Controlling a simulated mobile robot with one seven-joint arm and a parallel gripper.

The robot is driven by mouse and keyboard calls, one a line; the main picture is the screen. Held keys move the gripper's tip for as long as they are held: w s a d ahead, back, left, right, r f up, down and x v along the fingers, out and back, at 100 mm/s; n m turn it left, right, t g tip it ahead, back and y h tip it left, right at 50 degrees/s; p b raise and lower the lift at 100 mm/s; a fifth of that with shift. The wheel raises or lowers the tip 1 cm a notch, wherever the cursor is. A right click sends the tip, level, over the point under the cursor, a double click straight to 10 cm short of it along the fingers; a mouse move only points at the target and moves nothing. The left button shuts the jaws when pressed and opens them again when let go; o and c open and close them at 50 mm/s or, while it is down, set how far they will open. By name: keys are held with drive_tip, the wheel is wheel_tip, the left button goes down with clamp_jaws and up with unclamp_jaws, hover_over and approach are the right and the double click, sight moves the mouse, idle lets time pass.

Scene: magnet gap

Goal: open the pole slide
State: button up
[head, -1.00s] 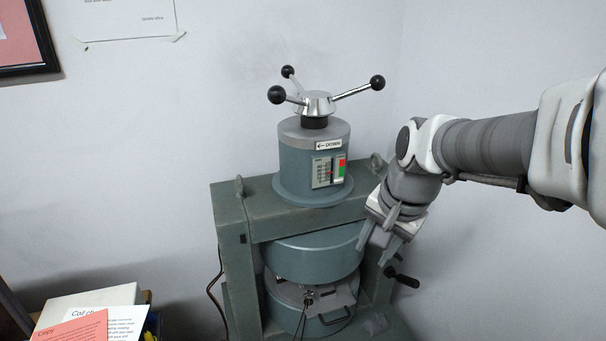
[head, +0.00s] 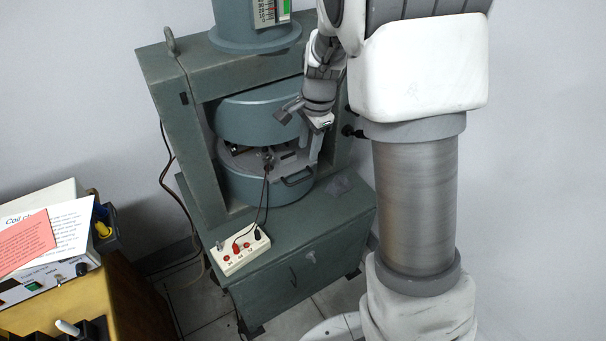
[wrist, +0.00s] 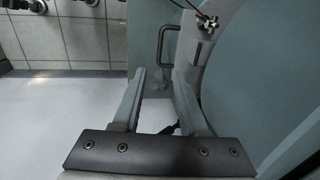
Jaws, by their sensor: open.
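The pole slide (head: 245,165) is a light grey plate in the gap between the two round blue-grey poles of the magnet. Its dark bar handle (head: 298,179) sticks out at the front right. My gripper (head: 299,132) is open and empty, in front of the upper pole and above the handle, apart from it in the head view. In the wrist view the handle (wrist: 163,45) lies just beyond the fingertips (wrist: 159,76), roughly in line with the space between them. The slide's plate (wrist: 187,62) is to its right. My arm covers part of the magnet's right side.
A dark crank knob (head: 350,131) is right of the gripper. Wires run from the slide to a white terminal box (head: 240,252) on the base ledge. A yellow cabinet (head: 140,310) with papers and an instrument stands at the left. The wall side at the right is clear.

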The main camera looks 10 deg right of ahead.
drive_tip(key=f+b, duration=0.1)
drive_tip(key=f, duration=0.2)
drive_tip(key=w+f+b, duration=0.1)
drive_tip(key=f, duration=0.3)
drive_tip(key=w+f+b, duration=0.1)
drive_tip(key=f, duration=0.3)
drive_tip(key=shift+a+f, duration=0.15)
drive_tip(key=shift+a, duration=0.2)
clamp_jaws()
idle(0.7)
